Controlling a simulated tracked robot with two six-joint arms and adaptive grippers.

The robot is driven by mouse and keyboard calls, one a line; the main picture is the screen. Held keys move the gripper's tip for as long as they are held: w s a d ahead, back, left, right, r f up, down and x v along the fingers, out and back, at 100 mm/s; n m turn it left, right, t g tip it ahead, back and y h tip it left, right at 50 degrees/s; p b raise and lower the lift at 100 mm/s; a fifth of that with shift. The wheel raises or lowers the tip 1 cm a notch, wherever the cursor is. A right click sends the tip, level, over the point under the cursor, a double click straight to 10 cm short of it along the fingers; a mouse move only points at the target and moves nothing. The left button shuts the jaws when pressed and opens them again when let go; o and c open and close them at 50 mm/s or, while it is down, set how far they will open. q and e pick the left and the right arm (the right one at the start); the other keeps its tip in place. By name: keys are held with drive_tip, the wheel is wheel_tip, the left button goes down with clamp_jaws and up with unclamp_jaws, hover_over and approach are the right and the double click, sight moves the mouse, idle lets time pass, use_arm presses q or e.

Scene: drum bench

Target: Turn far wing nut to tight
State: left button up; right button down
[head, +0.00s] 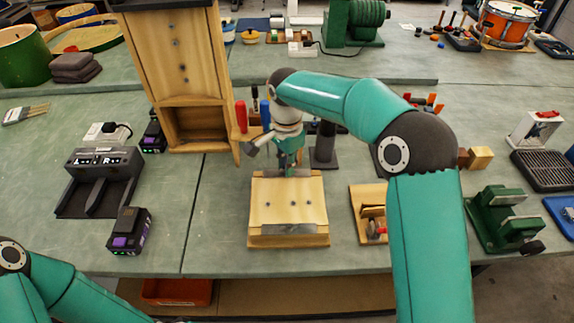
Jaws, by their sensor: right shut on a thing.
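A pale wooden block fixture (262,215) stands on the bench in front of me, with small dark bolt heads on its top and a grey metal plate (288,230) at its front edge. My right gripper (289,170) points down at the far edge of this fixture. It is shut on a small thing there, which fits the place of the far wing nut. The nut itself is hidden by the fingers and too small to make out, so its turn angle cannot be told. My left arm shows at the lower left, but its gripper is out of view.
A tall wooden cabinet (170,60) stands behind left of the fixture. A small wooden jig (368,205) and a green vise (502,218) stand to the right. A black charger dock (100,180) and a battery (130,230) are left. Bench between battery and fixture is clear.

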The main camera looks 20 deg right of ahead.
drive_tip(key=shift+w+d+r+m, duration=0.1)
drive_tip(key=shift+w+r+m, duration=0.1)
drive_tip(key=shift+m, duration=0.5)
drive_tip(key=c, duration=1.4)
unclamp_jaws()
drive_tip(key=shift+o, duration=1.1)
drive_tip(key=shift+s+f, duration=0.1)
drive_tip(key=shift+f, duration=0.05)
wheel_tip(320, 180, up, 12)
drive_tip(key=shift+s+f, duration=0.1)
